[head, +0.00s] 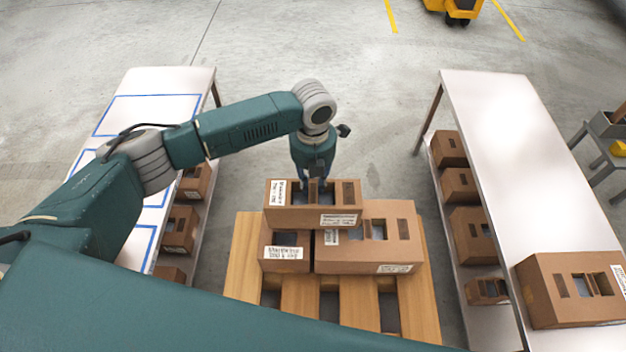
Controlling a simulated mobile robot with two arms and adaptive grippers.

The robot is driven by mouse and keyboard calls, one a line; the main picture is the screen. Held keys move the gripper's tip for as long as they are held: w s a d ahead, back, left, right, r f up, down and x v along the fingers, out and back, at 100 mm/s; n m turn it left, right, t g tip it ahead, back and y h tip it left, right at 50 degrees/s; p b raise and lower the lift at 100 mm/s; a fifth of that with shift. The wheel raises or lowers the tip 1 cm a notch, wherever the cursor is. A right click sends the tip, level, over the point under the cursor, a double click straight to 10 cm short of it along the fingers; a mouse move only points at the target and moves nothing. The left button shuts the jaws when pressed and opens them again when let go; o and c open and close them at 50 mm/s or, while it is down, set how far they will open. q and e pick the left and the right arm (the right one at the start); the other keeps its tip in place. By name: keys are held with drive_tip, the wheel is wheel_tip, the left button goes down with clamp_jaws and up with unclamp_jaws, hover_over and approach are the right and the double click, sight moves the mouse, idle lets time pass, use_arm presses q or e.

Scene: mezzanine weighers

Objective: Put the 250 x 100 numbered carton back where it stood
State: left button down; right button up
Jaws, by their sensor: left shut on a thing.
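My left gripper (316,184) points down and is shut on a brown carton (340,216) with white labels and openings in its top. This carton is over two other cartons on the wooden pallet, and I cannot tell whether it rests on them or hangs just above. Below it are a small carton (287,264) at the left and a larger carton (368,255) at the right. The label print is too small to read, so I cannot confirm which carton is the numbered one. My right gripper is not in view.
The slatted pallet (246,262) stands on the floor between two benches. The left bench (165,84) has blue-outlined areas on top and cartons beneath. The right bench (500,130) has a carton (568,295) at its near end and several on its lower shelf. Its far top is clear.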

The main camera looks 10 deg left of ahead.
use_arm(q)
drive_tip(key=shift+f, duration=0.65)
drive_tip(key=shift+f+b, duration=0.3)
drive_tip(key=shift+b, duration=0.05)
drive_tip(key=c, duration=1.4)
unclamp_jaws()
drive_tip(key=shift+c, duration=0.2)
wheel_tip(320, 180, up, 12)
drive_tip(key=shift+r, duration=0.1)
